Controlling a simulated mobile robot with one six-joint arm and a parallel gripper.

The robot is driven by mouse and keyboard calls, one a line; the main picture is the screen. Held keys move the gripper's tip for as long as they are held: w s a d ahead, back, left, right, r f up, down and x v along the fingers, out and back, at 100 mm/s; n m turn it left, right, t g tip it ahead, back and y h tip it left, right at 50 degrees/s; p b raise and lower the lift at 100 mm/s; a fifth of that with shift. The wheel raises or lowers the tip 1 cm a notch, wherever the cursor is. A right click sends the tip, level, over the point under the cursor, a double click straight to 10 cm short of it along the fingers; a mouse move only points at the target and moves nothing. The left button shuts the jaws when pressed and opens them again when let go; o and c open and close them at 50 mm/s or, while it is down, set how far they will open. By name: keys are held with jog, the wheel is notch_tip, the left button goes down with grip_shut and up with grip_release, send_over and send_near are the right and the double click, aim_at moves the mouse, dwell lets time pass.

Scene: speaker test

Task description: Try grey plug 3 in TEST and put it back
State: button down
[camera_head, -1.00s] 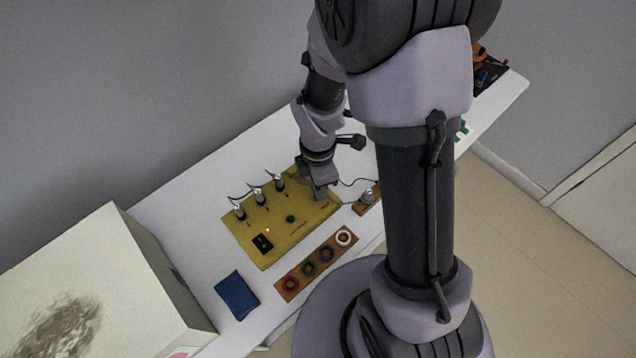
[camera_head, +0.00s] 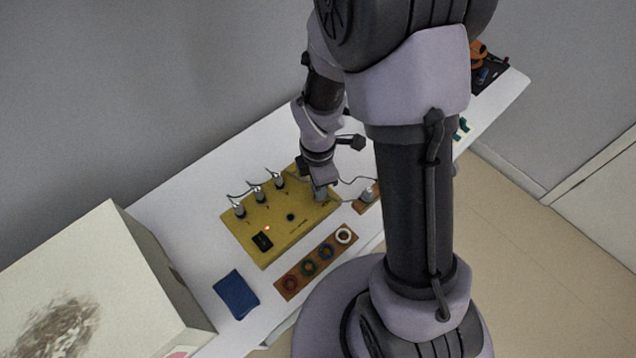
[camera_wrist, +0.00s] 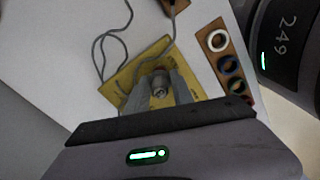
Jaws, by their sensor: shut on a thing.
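The yellow panel (camera_head: 291,238) lies on the white table. Three grey plugs with dark cables stand in a row along its far left edge: a left one (camera_head: 239,211), a middle one (camera_head: 259,196) and a right one (camera_head: 280,182). My gripper (camera_head: 320,194) is low over the panel's right end. In the wrist view its fingers (camera_wrist: 161,92) are shut on a grey plug (camera_wrist: 160,80), over the yellow panel. I cannot read the held plug's number or tell how deep it sits; the arm hides part of that end.
A wooden block with another grey plug (camera_head: 367,195) stands right of the panel. A wooden strip (camera_head: 318,264) with several coloured rings lies in front. A blue booklet (camera_head: 236,295) lies front left, by a large pale box (camera_head: 160,270). A red light and a black switch (camera_head: 262,242) are on the panel.

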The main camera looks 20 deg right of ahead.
jog(key=shift+f+b, duration=0.3)
jog(key=shift+f, duration=0.15)
jog(key=c, duration=1)
grip_release()
jog(key=shift+r, duration=0.1)
notch_tip(320, 180, up, 8)
jog(key=p, duration=0.7)
jog(key=shift+f, duration=0.3)
